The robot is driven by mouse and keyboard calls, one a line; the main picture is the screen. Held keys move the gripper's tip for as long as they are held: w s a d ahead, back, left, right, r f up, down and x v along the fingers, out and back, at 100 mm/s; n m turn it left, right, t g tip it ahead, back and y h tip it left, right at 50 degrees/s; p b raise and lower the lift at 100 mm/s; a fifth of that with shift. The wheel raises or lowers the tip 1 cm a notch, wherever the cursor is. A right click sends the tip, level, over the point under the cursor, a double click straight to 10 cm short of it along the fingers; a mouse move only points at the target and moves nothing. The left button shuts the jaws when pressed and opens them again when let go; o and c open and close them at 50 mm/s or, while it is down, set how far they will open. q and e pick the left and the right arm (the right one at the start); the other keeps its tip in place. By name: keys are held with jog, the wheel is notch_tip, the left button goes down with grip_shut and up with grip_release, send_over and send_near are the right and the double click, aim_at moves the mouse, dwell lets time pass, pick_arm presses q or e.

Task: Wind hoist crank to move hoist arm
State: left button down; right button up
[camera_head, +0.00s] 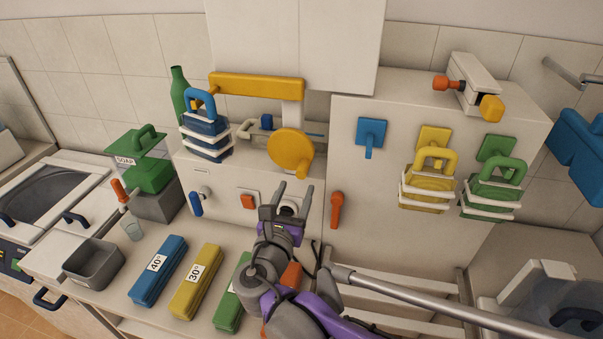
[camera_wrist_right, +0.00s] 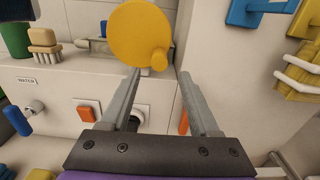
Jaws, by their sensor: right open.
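The hoist has a yellow arm (camera_head: 250,86) on a white post, pointing left. Its crank is a yellow disc (camera_head: 289,149) with a small knob (camera_head: 306,171) at its lower right. The disc (camera_wrist_right: 142,32) and knob (camera_wrist_right: 159,60) also show in the right wrist view. A blue handled rack (camera_head: 207,136) is below the arm's left end; whether it hangs there I cannot tell. My right gripper (camera_head: 286,198) is open and empty, fingers pointing up just below the crank. In the wrist view the knob appears between the fingertips (camera_wrist_right: 158,76), with no clear contact. My left gripper is not in view.
Yellow (camera_head: 429,190) and green (camera_head: 492,196) racks hang on the right panel beside a blue hook (camera_head: 370,135). Orange lever (camera_head: 336,209) and blue tap handle (camera_head: 196,204) are on the front wall. Blue (camera_head: 159,271) and yellow (camera_head: 196,282) blocks lie on the counter.

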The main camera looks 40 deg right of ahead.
aim_at(299, 180)
jog(key=x, duration=0.6)
jog(key=shift+w+d, duration=0.15)
jog(key=shift+w, duration=0.05)
jog(key=shift+c, duration=0.2)
grip_shut()
